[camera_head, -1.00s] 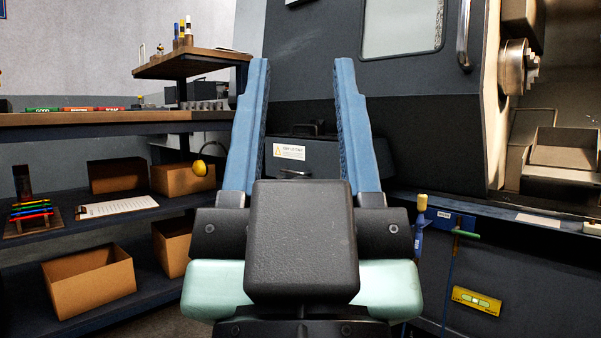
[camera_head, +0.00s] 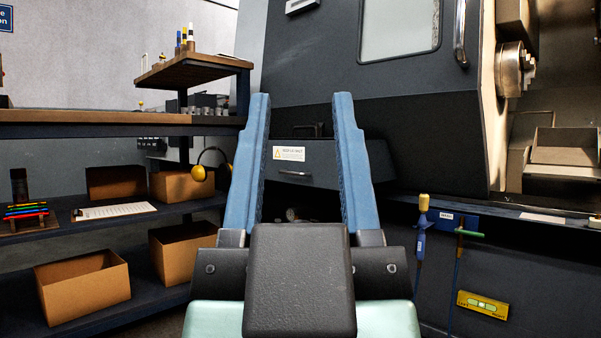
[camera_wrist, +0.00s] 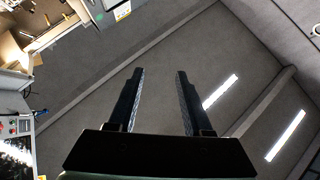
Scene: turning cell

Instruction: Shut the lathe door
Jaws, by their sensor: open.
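The lathe door (camera_head: 340,80) is a dark grey panel with a pale window (camera_head: 399,28) in the head view. It stands open, and the chuck (camera_head: 515,69) and lit inside of the lathe show to its right. The door's upright bar handle (camera_head: 460,33) is near its right edge, at the top of the view. My gripper (camera_head: 301,98) is open and empty, its two blue fingers pointing up in front of the door's lower left part. It appears apart from the door and left of and below the handle. In the wrist view my gripper (camera_wrist: 158,72) has nothing between its fingers.
A workbench (camera_head: 110,118) with a raised shelf (camera_head: 195,68) stands at the left. Cardboard boxes (camera_head: 85,292) sit on its lower shelves. A blue-handled tool (camera_head: 422,222) and a yellow level (camera_head: 483,305) are on the lathe front at the right.

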